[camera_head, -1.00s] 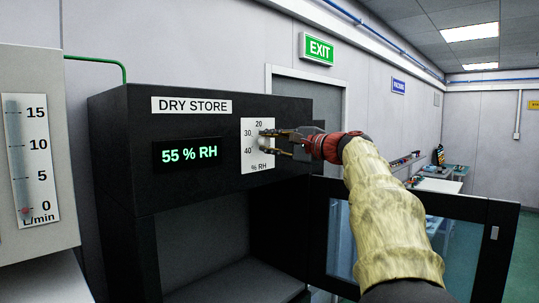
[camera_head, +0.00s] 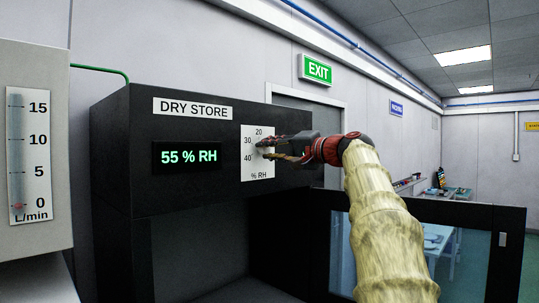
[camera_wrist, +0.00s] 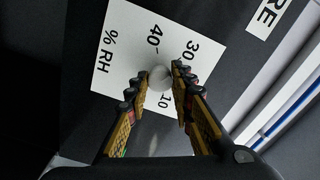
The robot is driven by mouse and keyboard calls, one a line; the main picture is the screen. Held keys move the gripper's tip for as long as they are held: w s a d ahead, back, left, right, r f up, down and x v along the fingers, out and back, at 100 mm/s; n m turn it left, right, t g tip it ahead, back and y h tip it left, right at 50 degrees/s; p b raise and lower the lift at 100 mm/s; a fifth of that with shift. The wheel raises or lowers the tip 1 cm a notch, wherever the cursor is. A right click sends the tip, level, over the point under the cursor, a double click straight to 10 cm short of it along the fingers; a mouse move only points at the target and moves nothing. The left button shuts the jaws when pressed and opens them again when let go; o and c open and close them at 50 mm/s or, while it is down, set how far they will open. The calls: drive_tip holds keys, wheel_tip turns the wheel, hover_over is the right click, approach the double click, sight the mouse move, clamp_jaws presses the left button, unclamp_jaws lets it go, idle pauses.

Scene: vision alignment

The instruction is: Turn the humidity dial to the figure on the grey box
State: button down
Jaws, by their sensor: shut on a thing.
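The humidity dial's white plate (camera_head: 256,168) is on the front of the black DRY STORE cabinet (camera_head: 165,125), right of its green display (camera_head: 188,156), which reads 55 % RH. In the wrist view, the plate (camera_wrist: 112,48) shows 10, 30, 40 and % RH around a round grey knob (camera_wrist: 160,77). The head view also shows 20. My gripper (camera_head: 264,148) reaches in from the right. In the wrist view, its fingertips (camera_wrist: 159,75) are shut on the knob, one at each side. No pointer mark is clear. A grey box (camera_head: 35,240) at the left carries an L/min scale.
The flow scale (camera_head: 30,150) runs from 0 to 15, with a red float near 0. The cabinet's lower bay is open. A glass door (camera_head: 460,215) stands open to the right, behind my arm. A bench is farther back.

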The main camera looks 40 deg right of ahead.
drive_tip(key=shift+f, duration=0.1)
idle(0.4)
drive_tip(key=c, duration=1.5)
unclamp_jaws()
drive_tip(key=shift+c, duration=0.2)
drive_tip(key=s+d, duration=0.1)
drive_tip(key=s, duration=1.1)
drive_tip(key=shift+w, duration=0.1)
